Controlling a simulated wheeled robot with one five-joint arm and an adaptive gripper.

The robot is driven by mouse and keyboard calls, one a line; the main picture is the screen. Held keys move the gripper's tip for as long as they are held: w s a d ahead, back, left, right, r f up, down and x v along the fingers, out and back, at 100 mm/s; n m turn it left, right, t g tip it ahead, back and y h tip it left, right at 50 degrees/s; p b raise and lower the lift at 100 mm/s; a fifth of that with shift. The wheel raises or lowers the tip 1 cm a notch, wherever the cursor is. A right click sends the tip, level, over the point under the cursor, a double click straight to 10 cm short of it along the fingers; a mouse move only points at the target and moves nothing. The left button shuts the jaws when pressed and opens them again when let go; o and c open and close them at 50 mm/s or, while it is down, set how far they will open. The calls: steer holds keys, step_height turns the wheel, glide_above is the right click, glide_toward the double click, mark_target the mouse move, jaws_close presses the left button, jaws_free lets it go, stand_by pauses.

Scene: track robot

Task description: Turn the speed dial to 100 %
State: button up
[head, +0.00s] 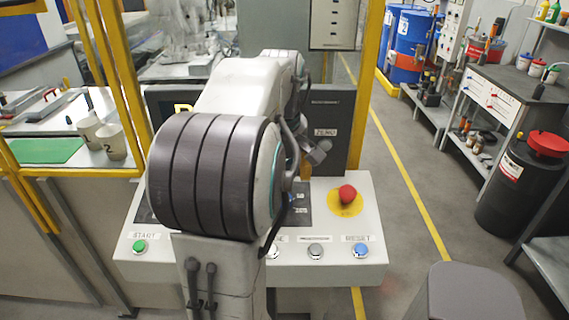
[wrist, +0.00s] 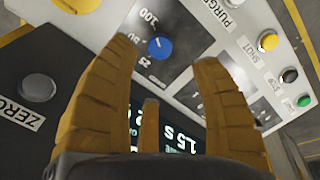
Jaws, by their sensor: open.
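The 100 mark (wrist: 148,16) is at the upper left of the dial. A small white mark shows on the dial, but I cannot tell its exact setting. My gripper (wrist: 164,58) is open and empty, with two yellow fingers on either side of the dial in the picture and a third below it. No finger visibly touches the dial. In the head view my arm hides most of the dial area, and only a bit of my gripper (head: 305,164) shows.
The console (head: 330,250) also carries a red emergency button (head: 347,193), a green START button (head: 139,246) and a blue RESET button (head: 361,250). A dark panel has a grey ZERO button (wrist: 39,88). A lit display (wrist: 180,138) shows between the fingers.

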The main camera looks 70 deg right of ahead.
steer(key=shift+a+r, duration=0.15)
steer(key=shift+r, duration=0.65)
steer(key=shift+a+r, duration=0.15)
steer(key=shift+r, duration=0.6)
